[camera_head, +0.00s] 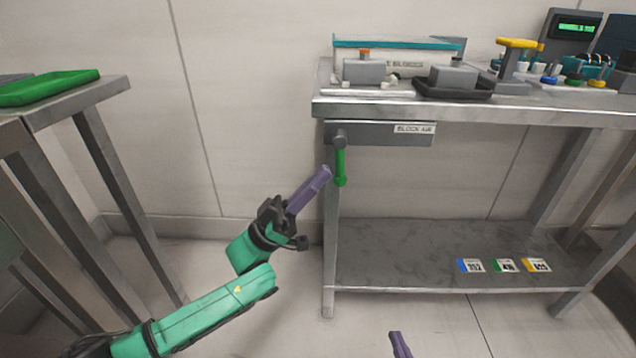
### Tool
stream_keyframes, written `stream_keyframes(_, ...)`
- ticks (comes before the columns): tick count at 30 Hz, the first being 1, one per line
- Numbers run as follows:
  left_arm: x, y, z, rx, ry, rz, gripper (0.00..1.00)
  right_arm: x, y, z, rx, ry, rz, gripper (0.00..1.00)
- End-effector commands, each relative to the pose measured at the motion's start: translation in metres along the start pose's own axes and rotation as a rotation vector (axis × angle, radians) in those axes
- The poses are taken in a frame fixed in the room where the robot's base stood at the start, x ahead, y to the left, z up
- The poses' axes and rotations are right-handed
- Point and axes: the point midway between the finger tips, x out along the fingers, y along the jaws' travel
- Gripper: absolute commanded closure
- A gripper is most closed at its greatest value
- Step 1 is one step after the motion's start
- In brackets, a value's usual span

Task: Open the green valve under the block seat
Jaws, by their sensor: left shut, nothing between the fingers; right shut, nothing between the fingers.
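The green valve handle (341,167) hangs straight down from a grey pivot on the valve plate (370,133), under the left front of the bench top. The plate carries a label that seems to read "BLOCK AIR". My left gripper (326,172), with purple fingers, is shut and empty. Its tip appears just left of the green handle, close to the bench's front left leg; I cannot tell whether it touches. My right gripper (397,338) shows only as a purple finger end at the bottom edge, shut and empty, well below and right of the handle.
The steel bench (480,110) holds a teal-topped box (400,58), a grey block in a black tray (453,86) and a yellow-handled device (518,45). Its lower shelf (400,255) bears several coloured cards. A left table holds a green tray (48,88). Floor between tables is clear.

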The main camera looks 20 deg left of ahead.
Motion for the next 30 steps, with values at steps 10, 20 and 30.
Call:
stream_keyframes(10, 0.002, 0.0, 0.002, 0.0, 0.0, 0.0, 1.0, 0.004, 0.0, -0.009, -0.007, 0.026, -0.003, 1.0)
stream_keyframes(20, 0.001, 0.0, 0.003, -0.002, 0.012, -0.002, 1.0, 0.005, 0.0, -0.011, -0.014, 0.037, -0.005, 1.0)
stream_keyframes(30, 0.001, -0.001, 0.004, -0.006, 0.046, -0.007, 1.0, 0.023, -0.003, -0.072, -0.054, 0.202, -0.023, 1.0)
